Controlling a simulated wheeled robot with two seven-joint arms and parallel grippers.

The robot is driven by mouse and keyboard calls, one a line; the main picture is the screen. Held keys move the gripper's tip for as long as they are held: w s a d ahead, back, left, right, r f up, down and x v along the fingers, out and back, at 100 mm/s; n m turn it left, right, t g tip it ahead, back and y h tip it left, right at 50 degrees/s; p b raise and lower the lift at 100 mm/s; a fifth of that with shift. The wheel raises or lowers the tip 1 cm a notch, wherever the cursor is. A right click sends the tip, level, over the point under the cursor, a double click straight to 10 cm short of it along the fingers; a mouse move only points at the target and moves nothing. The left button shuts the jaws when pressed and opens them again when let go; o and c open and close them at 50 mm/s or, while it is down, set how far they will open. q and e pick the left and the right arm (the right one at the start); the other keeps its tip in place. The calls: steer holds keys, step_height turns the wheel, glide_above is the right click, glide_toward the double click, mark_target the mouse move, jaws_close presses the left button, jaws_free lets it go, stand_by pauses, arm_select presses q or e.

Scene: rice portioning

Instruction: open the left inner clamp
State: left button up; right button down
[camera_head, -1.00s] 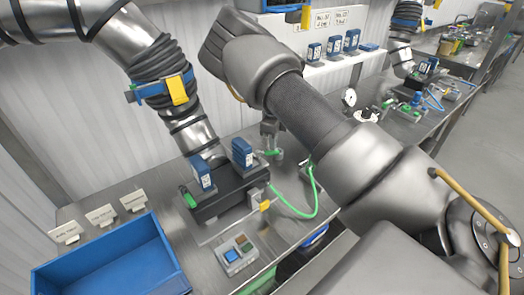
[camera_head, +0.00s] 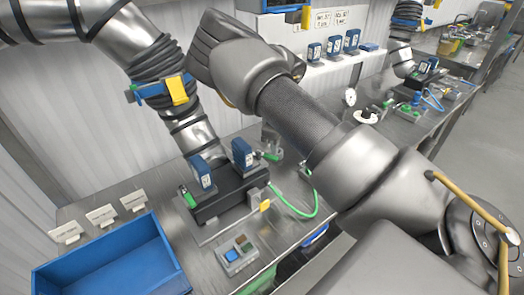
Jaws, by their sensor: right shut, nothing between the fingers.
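A black fixture (camera_head: 232,190) stands on the metal bench and carries two upright blue units, a left one (camera_head: 199,174) and a right one (camera_head: 242,154). A green-handled part (camera_head: 188,198) sits at the fixture's left end, and another green-handled part (camera_head: 269,156) is by its far right end. I cannot tell which is the left inner clamp, nor whether it is open. My right gripper (camera_head: 272,140) is shut and empty, mostly hidden behind my right forearm, close to the far right green part. Contact cannot be made out. My left gripper is not in view.
A blue bin (camera_head: 110,255), small white label cards (camera_head: 101,215) and a button box (camera_head: 235,254) are on the near bench. A green hose (camera_head: 300,213) loops right of the fixture. A silver jointed arm (camera_head: 193,130) stands behind it. More blue units (camera_head: 333,46) line a back shelf.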

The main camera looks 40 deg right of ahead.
steer(key=shift+s+a, duration=0.55)
steer(key=shift+a, duration=0.15)
steer(key=shift+r, duration=0.15)
steer(key=shift+d+r+p, duration=0.1)
steer(key=shift+r+p, duration=0.2)
steer(key=shift+p, duration=0.05)
step_height(320, 180, up, 6)
steer(key=d+p, duration=0.1)
steer(key=p, duration=0.3)
